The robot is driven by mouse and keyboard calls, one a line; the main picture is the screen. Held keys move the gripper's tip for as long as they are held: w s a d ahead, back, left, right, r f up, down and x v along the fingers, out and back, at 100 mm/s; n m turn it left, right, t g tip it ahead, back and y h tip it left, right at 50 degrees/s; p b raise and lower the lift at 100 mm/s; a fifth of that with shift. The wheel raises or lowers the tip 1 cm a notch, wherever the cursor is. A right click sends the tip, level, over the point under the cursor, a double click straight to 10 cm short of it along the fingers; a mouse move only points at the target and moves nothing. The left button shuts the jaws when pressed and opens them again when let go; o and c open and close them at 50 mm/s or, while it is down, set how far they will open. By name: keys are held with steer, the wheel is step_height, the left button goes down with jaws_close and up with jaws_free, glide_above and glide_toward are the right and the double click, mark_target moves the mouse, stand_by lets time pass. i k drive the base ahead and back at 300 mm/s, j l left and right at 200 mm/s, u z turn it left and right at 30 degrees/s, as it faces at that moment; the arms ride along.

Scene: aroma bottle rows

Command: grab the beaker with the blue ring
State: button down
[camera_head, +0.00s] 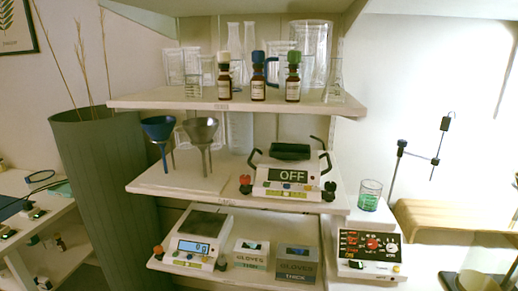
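No beaker with a clearly readable blue ring shows. On the top shelf (190,101), a blue curved shape (272,72) stands just right of the blue-capped bottle; I cannot tell whether it is a ring or a handle. Clear glass vessels stand behind the bottles, including a large beaker (318,52) at the right and smaller ones at the left (173,68); their markings are too faint to tell. My gripper is not in view.
Brown bottles with white (224,88), blue (258,90) and green (293,88) caps line the top shelf's front. A blue funnel (158,127) and grey funnel (200,130) stand below. A device reading OFF (290,182), scale (195,245), glove boxes (297,265) and red-black panel device (368,252) fill lower levels.

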mark_target(370, 191)
steer(key=i+z, duration=0.3)
steer(key=i, duration=0.15)
steer(key=i+j+z, duration=0.1)
steer(key=i+z, duration=0.2)
steer(key=i, duration=0.15)
steer(key=i+j+z, duration=0.3)
steer(key=i+l, duration=0.1)
